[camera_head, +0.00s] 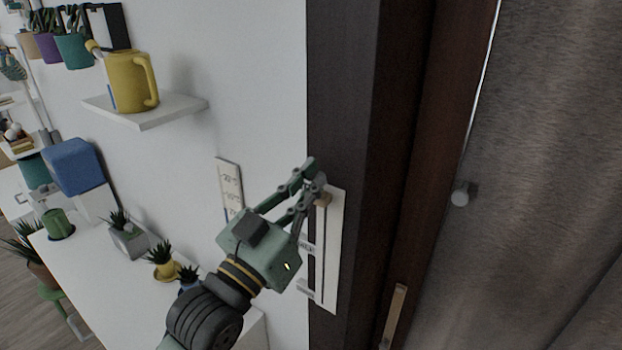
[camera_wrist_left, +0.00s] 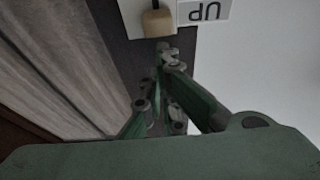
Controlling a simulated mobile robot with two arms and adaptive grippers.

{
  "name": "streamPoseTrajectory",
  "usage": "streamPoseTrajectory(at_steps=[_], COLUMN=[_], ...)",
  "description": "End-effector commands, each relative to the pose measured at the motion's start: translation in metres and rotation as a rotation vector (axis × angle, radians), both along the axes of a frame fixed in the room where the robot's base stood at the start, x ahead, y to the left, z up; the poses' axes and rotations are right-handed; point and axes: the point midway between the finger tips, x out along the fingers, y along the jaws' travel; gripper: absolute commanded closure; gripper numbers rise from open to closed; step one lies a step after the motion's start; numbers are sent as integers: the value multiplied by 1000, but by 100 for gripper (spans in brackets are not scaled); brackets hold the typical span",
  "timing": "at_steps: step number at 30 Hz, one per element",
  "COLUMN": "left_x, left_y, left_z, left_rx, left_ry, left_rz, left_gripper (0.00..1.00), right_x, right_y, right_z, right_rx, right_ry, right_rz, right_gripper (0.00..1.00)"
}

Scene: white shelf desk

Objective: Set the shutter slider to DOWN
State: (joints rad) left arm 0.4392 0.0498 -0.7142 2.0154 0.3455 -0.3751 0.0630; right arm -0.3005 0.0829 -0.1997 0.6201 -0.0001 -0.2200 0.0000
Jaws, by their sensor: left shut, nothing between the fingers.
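In the left wrist view the knob (camera_wrist_left: 158,24) stands next to an upside-down UP label (camera_wrist_left: 204,12). My left gripper (camera_head: 316,172) is shut and empty, with its fingertips close to the knob at the upper end of the plate. In the wrist view the fingertips (camera_wrist_left: 163,52) appear just clear of the knob; contact is hard to judge. My right gripper is out of view.
A smaller pale wall panel (camera_head: 229,183) is left of the slider. A dark wooden frame (camera_head: 340,90) and grey curtain (camera_head: 560,130) are to the right. A wall shelf (camera_head: 150,115) with a yellow watering can (camera_head: 132,82) and a white desk (camera_head: 100,285) with plants are left.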

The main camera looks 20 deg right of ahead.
Motion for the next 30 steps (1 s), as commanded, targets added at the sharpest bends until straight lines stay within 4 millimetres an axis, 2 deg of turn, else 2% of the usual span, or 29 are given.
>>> streamPoseTrajectory(at_steps=[4,14,19,23,30], left_x=[0,0,0,0,1], left_y=[0,1,0,0,0], left_z=[-6,-8,-22,-50,-130], left_rx=[1,0,1,5,8], left_ry=[1,0,2,7,11], left_rz=[0,0,1,0,1], left_gripper=[100,100,100,100,100], right_x=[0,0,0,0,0], right_y=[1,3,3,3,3], right_z=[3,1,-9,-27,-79], right_rx=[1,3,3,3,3], right_ry=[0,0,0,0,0], right_rz=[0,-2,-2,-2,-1], right_gripper=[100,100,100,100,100])
